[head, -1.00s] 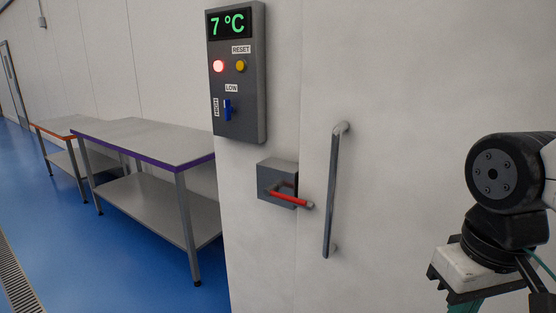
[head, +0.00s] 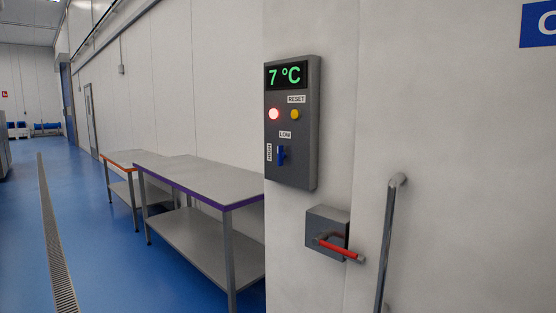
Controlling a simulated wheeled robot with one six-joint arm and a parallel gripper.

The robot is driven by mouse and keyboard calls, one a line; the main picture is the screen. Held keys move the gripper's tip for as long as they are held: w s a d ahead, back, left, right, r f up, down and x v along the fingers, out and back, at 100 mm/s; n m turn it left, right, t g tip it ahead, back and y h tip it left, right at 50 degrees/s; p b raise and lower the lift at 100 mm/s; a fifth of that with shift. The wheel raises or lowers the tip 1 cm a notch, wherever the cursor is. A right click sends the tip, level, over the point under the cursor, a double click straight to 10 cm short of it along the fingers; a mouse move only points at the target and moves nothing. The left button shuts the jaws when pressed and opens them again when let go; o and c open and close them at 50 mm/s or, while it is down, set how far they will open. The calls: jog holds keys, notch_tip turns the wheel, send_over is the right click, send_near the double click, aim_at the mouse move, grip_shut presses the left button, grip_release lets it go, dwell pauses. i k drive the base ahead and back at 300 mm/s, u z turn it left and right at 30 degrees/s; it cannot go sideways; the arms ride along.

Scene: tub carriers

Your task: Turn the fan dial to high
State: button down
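The fan dial (head: 281,155) is a small blue knob low on a grey control panel (head: 306,160) fixed to the white wall. A LOW label (head: 285,134) is above the dial and a HIGH label (head: 269,152), turned sideways, is to its left. The dial's blue bar stands upright, in line with LOW. The panel's green display (head: 286,76) reads 7 °C. Below it a red lamp (head: 274,114) is lit, beside a yellow RESET button (head: 295,114). My gripper is not in view.
A latch box with a red handle (head: 340,248) and a tall metal door handle (head: 390,240) are right of and below the panel. Steel tables with a purple edge (head: 185,188) and an orange edge (head: 118,165) line the wall. Blue floor (head: 100,235) is clear at left, with a drain grating (head: 56,250).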

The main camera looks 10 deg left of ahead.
aim_at(281, 155)
jog(key=k, duration=0.6)
jog(key=u, duration=0.45)
jog(key=i, duration=1.1)
jog(key=z, duration=0.3)
